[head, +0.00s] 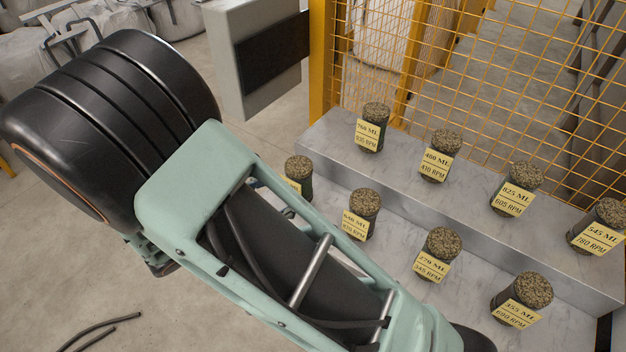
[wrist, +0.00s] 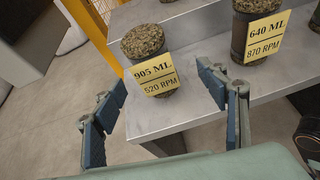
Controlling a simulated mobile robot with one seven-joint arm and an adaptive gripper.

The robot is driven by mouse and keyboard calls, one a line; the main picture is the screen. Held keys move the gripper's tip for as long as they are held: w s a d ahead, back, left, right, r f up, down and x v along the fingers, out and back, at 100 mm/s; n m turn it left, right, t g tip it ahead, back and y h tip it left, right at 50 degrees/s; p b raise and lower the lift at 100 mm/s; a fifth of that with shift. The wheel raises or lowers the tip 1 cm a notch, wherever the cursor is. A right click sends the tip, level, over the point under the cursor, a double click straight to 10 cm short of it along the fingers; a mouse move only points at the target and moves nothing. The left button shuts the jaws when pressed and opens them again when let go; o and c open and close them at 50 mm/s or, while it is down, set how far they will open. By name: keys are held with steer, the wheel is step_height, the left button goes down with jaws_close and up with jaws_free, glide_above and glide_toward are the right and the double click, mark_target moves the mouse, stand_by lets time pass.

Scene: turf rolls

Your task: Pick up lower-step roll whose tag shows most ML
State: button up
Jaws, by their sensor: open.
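The lower-step roll tagged 905 ML, 520 RPM (wrist: 145,44) stands upright in the wrist view, dark-sided with a speckled brown-green top. In the head view it is the leftmost lower roll (head: 299,168), its tag mostly covered by my arm. Other lower rolls read 640 ML, 870 RPM (head: 364,202), about 270 ML, 345 RPM (head: 443,241) and 355 ML (head: 528,285). My gripper (wrist: 172,84) is open and empty in the wrist view, its fingers spread either side in front of the 905 ML roll. The head view does not show the gripper.
The upper step (head: 318,132) carries rolls tagged 760 ML (head: 376,115), 400 ML (head: 445,142), 825 ML (head: 524,176) and 545 ML (head: 608,214). Yellow mesh fencing (head: 480,80) stands behind. A grey post with a dark panel (head: 240,60) stands left of the steps.

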mark_target(298, 184)
steer(key=shift+n+y, duration=0.3)
steer(key=shift+n, duration=0.4)
steer(key=x, duration=0.7)
steer(key=a+f+x, duration=0.1)
steer(key=x, duration=0.2)
steer(key=shift+w+f, duration=0.15)
steer(key=shift+w, duration=0.2)
steer(key=shift+t, duration=0.3)
steer(key=c, duration=1.6)
